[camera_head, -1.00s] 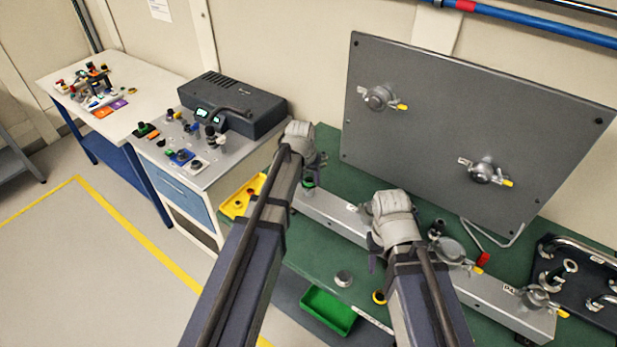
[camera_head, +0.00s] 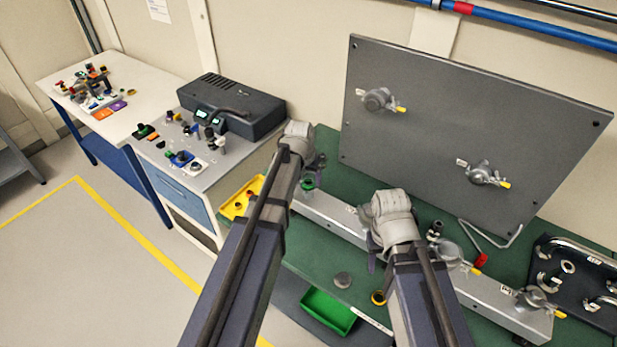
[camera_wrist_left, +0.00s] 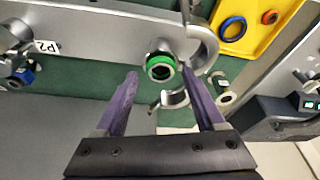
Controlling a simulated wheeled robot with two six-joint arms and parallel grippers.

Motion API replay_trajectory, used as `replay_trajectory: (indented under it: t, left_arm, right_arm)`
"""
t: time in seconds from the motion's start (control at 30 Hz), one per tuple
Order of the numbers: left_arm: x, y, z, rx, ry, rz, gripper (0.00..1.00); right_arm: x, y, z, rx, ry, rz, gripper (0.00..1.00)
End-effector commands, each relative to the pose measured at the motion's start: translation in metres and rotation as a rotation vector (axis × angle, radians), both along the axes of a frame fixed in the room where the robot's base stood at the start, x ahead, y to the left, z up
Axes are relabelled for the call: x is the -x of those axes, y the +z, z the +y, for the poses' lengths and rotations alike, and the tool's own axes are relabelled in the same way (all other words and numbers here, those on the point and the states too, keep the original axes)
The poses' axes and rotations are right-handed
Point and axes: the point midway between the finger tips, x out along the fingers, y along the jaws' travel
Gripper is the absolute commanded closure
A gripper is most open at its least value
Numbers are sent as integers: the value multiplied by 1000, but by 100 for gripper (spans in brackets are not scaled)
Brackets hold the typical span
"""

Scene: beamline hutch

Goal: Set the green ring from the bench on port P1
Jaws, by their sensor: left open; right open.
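The green ring (camera_head: 308,184) shows just below my left gripper (camera_head: 314,170) in the head view. In the left wrist view the green ring (camera_wrist_left: 160,66) surrounds a grey, dark-centred piece and lies between and beyond the fingertips. My left gripper (camera_wrist_left: 160,78) is open, with a purple finger on either side of the ring and nothing held. An open curved silver clamp (camera_wrist_left: 203,45) is beside the ring. A P2 label (camera_wrist_left: 46,46) shows at left; no P1 label is readable. My right gripper (camera_head: 371,258) is open above the bench, its fingers partly hidden.
A silver rail (camera_head: 330,214) with fittings runs along the green bench (camera_head: 320,240). A grey panel (camera_head: 450,120) with two clamps stands behind. A yellow tray (camera_head: 235,208) is left, a green tray (camera_head: 327,313) in front. A yellow ring (camera_head: 378,298) lies near the front edge.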

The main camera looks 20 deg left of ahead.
Motion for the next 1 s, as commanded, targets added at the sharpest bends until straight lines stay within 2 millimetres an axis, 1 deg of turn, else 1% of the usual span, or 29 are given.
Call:
replay_trajectory:
  t: [0.03,0.3,0.4,0.5,0.87,0.97,1.0]
  left_arm:
    - [2,10,3,-6,3,0,16]
    - [12,47,1,-4,1,0,16]
    - [16,58,1,-3,1,1,16]
    - [18,65,1,-2,0,1,16]
    - [19,65,-1,-1,-2,2,16]
    - [32,52,-13,-4,-18,20,16]
    - [43,43,-24,-9,-34,35,16]
  right_arm:
    - [0,10,0,0,-1,0,50]
    - [0,47,0,-2,-9,0,50]
    - [0,58,0,-2,-10,0,50]
    - [0,65,0,-1,-11,0,50]
    - [0,65,0,-1,-11,0,50]
    - [0,53,0,-1,-10,1,50]
    - [0,44,0,-1,-10,1,50]
